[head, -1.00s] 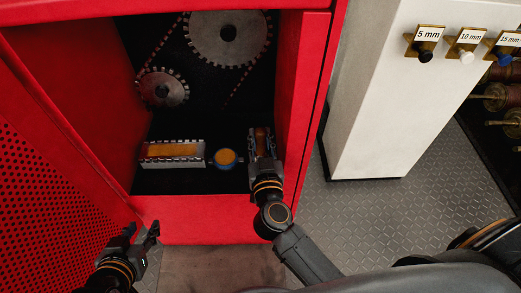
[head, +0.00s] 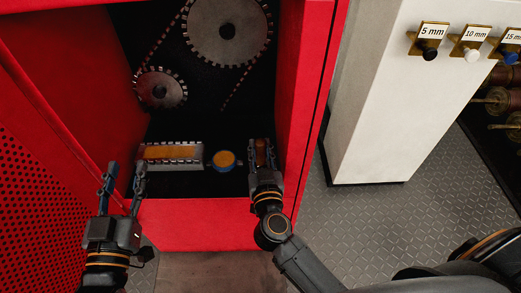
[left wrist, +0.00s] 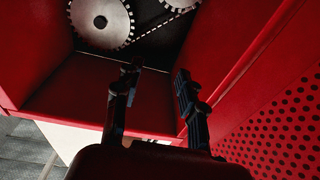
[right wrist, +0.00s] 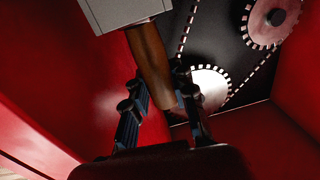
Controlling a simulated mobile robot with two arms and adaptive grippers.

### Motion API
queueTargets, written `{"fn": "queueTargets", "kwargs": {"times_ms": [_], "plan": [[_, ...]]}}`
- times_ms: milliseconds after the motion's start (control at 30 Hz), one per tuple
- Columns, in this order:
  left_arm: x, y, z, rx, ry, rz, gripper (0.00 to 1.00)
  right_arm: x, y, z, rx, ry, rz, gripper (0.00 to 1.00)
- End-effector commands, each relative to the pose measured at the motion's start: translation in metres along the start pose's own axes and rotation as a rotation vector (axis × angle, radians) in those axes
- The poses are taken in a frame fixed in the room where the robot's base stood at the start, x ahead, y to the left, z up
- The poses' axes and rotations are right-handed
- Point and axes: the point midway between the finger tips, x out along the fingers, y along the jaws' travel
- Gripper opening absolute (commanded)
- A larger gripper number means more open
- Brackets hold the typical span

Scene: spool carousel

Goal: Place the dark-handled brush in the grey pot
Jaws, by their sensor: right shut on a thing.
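My right gripper (head: 263,160) is inside the red cabinet, shut on a dark brown wooden handle (right wrist: 150,62), which I take for the brush. In the right wrist view the handle runs between the fingers into a grey block (right wrist: 118,8); I cannot tell whether that is the brush head or the pot. In the head view only a brown bit (head: 261,146) shows between the fingers. A grey box (head: 172,165) with orange-brown contents stands left on the cabinet floor. My left gripper (head: 124,176) is open and empty at the cabinet's front left edge.
A round blue-rimmed tin (head: 223,161) with orange contents stands between the grey box and my right gripper. Toothed gears (head: 228,30) and a chain are on the back wall. The red cabinet side walls and front sill (head: 200,222) bound the space.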

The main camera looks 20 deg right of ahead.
Motion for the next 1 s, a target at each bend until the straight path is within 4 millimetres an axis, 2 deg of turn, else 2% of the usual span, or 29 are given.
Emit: {"fn": "queueTargets", "kwargs": {"times_ms": [300,333,433,800,867,1000], "plan": [[0.000,0.000,0.001,0.000,-0.006,0.000,0.40,0.000,0.000,0.002,-0.001,-0.001,0.000,0.00],[0.000,0.000,0.001,0.000,-0.009,0.000,0.40,0.000,0.000,0.002,0.000,-0.001,0.000,0.27],[0.000,0.000,0.001,0.000,-0.008,0.000,0.40,0.000,0.000,0.002,0.001,0.000,0.000,0.47],[0.000,0.000,0.001,0.000,-0.006,-0.001,0.40,0.000,0.000,-0.001,0.001,0.001,0.000,0.48],[0.000,0.000,0.001,0.000,-0.013,-0.001,0.40,-0.005,0.000,-0.001,0.000,-0.002,-0.001,0.48],[-0.004,-0.003,0.021,0.002,-0.130,-0.007,0.40,-0.026,0.000,-0.001,-0.002,-0.004,-0.001,0.48]]}}
